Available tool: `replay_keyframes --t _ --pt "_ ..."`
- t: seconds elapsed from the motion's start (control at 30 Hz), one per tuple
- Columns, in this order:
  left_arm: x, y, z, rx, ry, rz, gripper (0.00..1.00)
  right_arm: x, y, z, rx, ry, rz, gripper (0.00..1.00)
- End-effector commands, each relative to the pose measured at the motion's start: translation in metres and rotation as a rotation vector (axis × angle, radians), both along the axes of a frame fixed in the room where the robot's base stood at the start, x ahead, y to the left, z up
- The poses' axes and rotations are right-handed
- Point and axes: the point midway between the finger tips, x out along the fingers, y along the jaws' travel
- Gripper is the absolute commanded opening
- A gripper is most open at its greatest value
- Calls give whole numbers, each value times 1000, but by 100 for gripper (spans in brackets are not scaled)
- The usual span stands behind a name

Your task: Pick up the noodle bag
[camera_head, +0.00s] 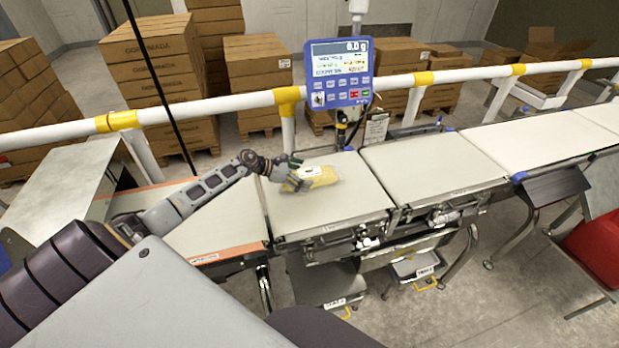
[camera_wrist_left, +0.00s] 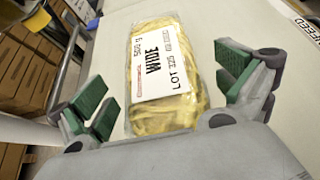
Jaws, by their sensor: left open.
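The noodle bag (camera_head: 320,176) is a clear bag of yellow noodles with a white label. It lies flat on the weighing belt (camera_head: 350,206) in the head view. In the left wrist view the bag (camera_wrist_left: 163,75) shows a label reading "WIDE". My left gripper (camera_head: 292,182) is at the left end of the bag. In the wrist view its green-padded fingers (camera_wrist_left: 165,95) are open, one on each side of the bag, with gaps between the pads and the bag. My right gripper is not in view.
A blue scale display (camera_head: 340,72) reading 0.0 g stands behind the belt. A white and yellow rail (camera_head: 210,112) runs along the back. More belts (camera_head: 435,163) continue to the right. Stacked cartons (camera_head: 160,70) stand beyond the rail. A red bin (camera_head: 597,243) is at the right.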

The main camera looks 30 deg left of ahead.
Motion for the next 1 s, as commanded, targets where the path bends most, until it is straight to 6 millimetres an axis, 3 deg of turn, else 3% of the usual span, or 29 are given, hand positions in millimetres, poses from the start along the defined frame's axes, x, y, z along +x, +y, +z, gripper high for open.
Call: replay_keyframes --t 0.7,1.0 --pt "8 -8 -6 1 1 -1 100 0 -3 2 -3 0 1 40" --pt "8 -8 -7 1 1 -1 64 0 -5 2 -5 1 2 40"
